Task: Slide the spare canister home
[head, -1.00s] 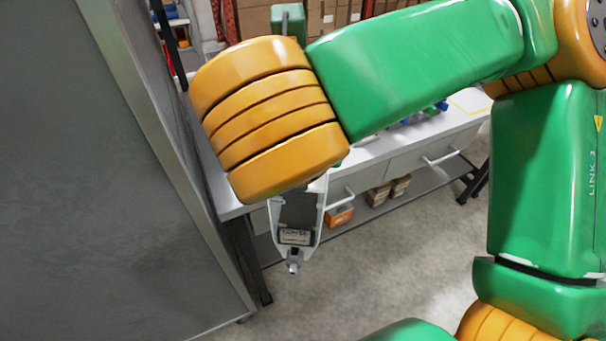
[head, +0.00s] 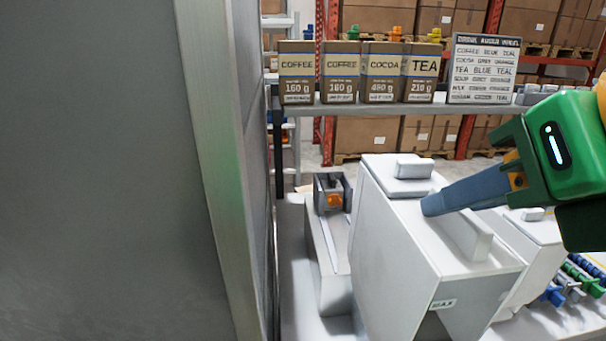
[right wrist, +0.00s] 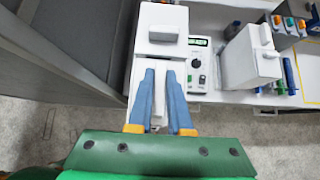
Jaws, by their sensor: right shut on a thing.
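A large white canister (head: 395,235) stands tilted in the head view, with a block on its top, a bar handle (head: 468,236) on its near face and a small label low down. My right gripper (head: 430,205) comes in from the right with its blue finger at this handle. In the right wrist view the two blue fingers (right wrist: 163,75) lie on either side of the white handle bar, shut on it. The canister (right wrist: 160,18) stretches away beyond the fingertips there. The canister's underside is hidden. My left gripper is not in view.
A tall grey panel (head: 100,170) stands close on the left. A grey unit with an orange part (head: 335,200) stands left of the canister. Another white canister (right wrist: 243,62) stands to the right. A shelf behind holds labelled boxes (head: 380,75) and a sign (head: 483,68).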

